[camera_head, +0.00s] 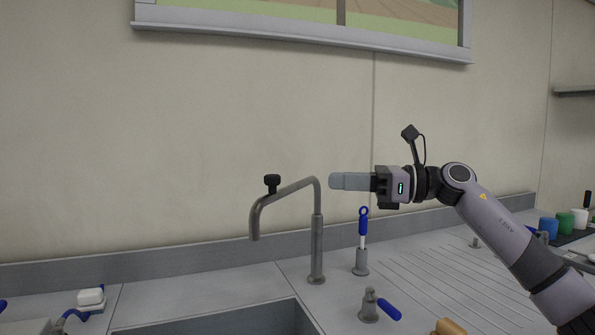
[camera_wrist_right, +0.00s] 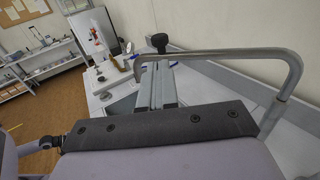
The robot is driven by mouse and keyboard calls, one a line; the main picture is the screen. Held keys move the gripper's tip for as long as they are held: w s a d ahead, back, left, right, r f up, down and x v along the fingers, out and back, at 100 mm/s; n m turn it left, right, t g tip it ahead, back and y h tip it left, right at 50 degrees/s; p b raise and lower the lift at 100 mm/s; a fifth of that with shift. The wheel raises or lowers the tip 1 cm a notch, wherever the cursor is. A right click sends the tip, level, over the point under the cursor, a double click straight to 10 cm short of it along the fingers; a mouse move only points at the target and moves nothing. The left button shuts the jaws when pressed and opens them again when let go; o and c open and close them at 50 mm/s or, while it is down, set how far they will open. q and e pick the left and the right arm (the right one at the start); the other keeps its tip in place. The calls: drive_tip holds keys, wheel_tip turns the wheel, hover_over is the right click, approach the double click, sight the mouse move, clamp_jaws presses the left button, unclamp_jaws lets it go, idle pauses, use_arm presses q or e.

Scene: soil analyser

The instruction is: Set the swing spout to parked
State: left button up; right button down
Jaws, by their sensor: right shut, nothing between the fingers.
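The swing spout (camera_head: 285,195) is a grey metal tube on an upright post (camera_head: 317,250) behind the sink. Its arm points left and toward me in the head view, with a black knob (camera_head: 272,184) on top and its tip turned down. My right gripper (camera_head: 333,181) is shut and empty, just right of the spout's bend and at about its height; I cannot tell whether they touch. In the right wrist view, the spout (camera_wrist_right: 225,54) runs across behind my fingers (camera_wrist_right: 157,88), with the black knob (camera_wrist_right: 160,42) near their tips. My left gripper is not in view.
The sink basin (camera_head: 230,320) lies below the spout. A blue-handled tool (camera_head: 363,222) stands in a holder right of the post. A small tap with a blue lever (camera_head: 388,308) is nearer me. The ribbed drainboard (camera_head: 455,275) is mostly clear. Coloured cups (camera_head: 565,222) stand far right.

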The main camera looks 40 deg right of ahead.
use_arm(q)
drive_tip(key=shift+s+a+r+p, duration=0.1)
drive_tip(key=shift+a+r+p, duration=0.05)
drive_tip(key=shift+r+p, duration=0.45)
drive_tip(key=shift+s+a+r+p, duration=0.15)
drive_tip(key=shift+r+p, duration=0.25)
drive_tip(key=shift+p, duration=0.35)
use_arm(e)
drive_tip(key=x, duration=0.8)
drive_tip(key=shift+w+a, duration=0.2)
drive_tip(key=shift+w, duration=0.05)
